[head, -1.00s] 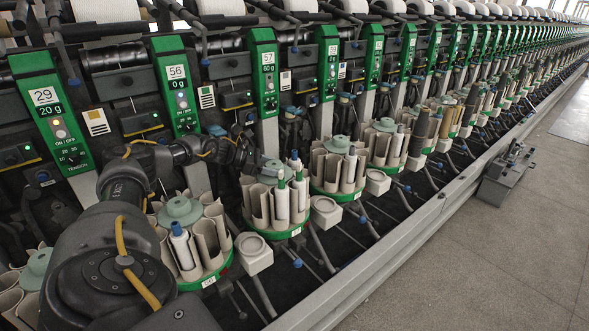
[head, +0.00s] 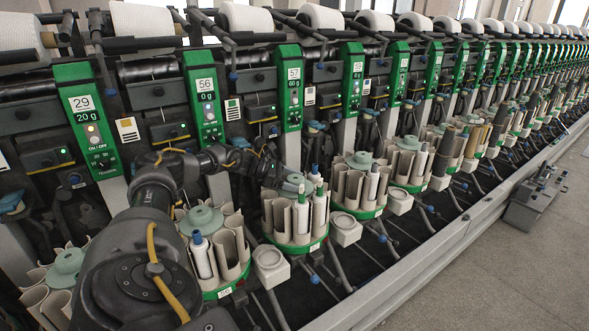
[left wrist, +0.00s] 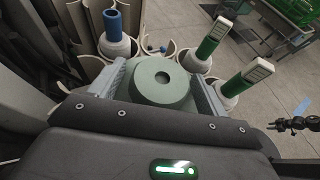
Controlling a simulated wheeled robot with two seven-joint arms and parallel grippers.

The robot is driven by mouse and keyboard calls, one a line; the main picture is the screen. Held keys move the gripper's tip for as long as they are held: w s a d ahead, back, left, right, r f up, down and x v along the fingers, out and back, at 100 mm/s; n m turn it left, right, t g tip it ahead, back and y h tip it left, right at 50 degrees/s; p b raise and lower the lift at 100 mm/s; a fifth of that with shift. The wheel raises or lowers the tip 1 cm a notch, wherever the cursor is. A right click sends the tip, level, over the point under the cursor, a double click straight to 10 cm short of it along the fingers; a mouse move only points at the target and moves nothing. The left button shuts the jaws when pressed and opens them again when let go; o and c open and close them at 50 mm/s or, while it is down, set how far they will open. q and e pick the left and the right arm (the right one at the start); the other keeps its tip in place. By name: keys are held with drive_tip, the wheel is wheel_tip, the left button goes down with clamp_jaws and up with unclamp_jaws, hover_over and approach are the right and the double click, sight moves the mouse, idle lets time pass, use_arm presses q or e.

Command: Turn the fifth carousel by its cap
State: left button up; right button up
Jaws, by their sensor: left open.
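The carousel (head: 297,246) under the panel marked 57 has a green base ring, pale pots and white tubes with green or blue tops. My left gripper (head: 293,180) is at its pale green cap (head: 295,186). In the left wrist view the round cap (left wrist: 160,82), with a hole in its top, sits between the two grey fingers of my left gripper (left wrist: 158,92). The fingers are open, one on each side; I cannot tell whether they touch it. At the right edge of that view a dark jointed thing may be my right arm, too small to read.
A nearer carousel (head: 222,292) stands left, under my left forearm, and another (head: 358,213) stands to the right. Small white boxes (head: 345,229) stand between carousels. A grey rail (head: 440,252) runs along the front. Floor lies beyond it, with a grey unit (head: 534,200).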

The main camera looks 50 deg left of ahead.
use_arm(q)
drive_tip(key=v, duration=0.7)
drive_tip(key=shift+s+a+r, duration=0.1)
drive_tip(key=shift+s+a, duration=0.05)
drive_tip(key=shift+s, duration=0.05)
